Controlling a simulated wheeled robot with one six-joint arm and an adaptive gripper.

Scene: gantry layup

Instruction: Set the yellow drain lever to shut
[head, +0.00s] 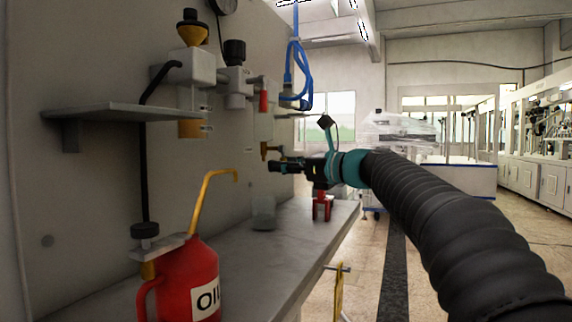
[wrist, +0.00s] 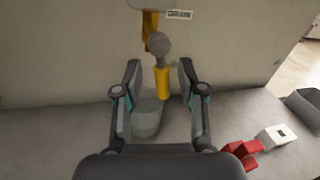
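The yellow drain lever (wrist: 162,84) hangs straight down from a round grey hub (wrist: 158,46) in the wrist view. Above it are a yellow-brown pipe (wrist: 150,22) and a "DRAIN" label (wrist: 180,15) on the wall. My gripper (wrist: 160,76) is open, one finger on each side of the lever, with a gap visible on both sides. In the head view my gripper (head: 276,167) points left at the wall, just below a brass fitting (head: 268,150). The lever itself cannot be made out there.
A clear grey cup (wrist: 146,120) stands on the bench (head: 262,255) below the lever. A red object (head: 321,206) stands near the bench's right edge. A red oil can (head: 186,278) with a yellow spout stands nearer. Blue hoses (head: 297,70) hang above my gripper.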

